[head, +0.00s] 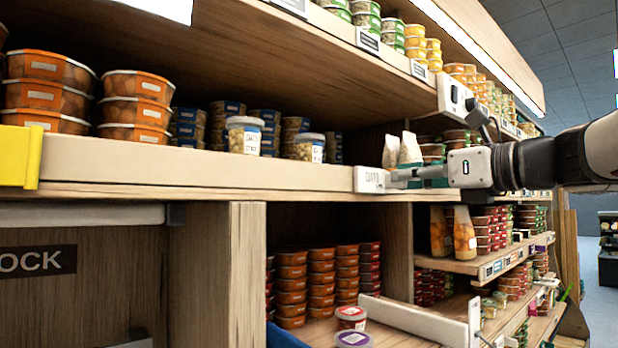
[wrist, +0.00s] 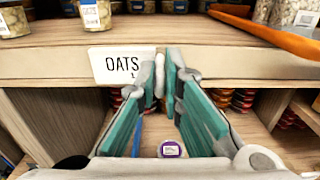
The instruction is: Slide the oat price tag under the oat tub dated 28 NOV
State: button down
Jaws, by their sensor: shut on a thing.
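The white oats price tag (head: 369,180) is at the front edge of the upper shelf; it reads OATS in the wrist view (wrist: 113,66). My gripper (head: 393,178) is shut on the tag's right end, with its teal fingers (wrist: 165,75) pointing at the shelf edge.
Orange tubs (head: 136,105) and a yellow piece (head: 20,157) are at the shelf's left. A lower bay holds stacked orange tubs (head: 291,290) and a purple-lidded tub (head: 352,339). An orange strip (wrist: 268,34) crosses the shelf at right in the wrist view.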

aim_at(366, 175)
jog(key=s+a, duration=0.1)
jog(key=s+a+p, duration=0.1)
jog(key=a, duration=0.1)
jog(key=s+a, duration=0.1)
jog(key=shift+s+a+p, duration=0.25)
jog(key=shift+a+p, duration=0.1)
jog(key=c, duration=1.7)
grip_release()
jog(key=v, duration=1.2)
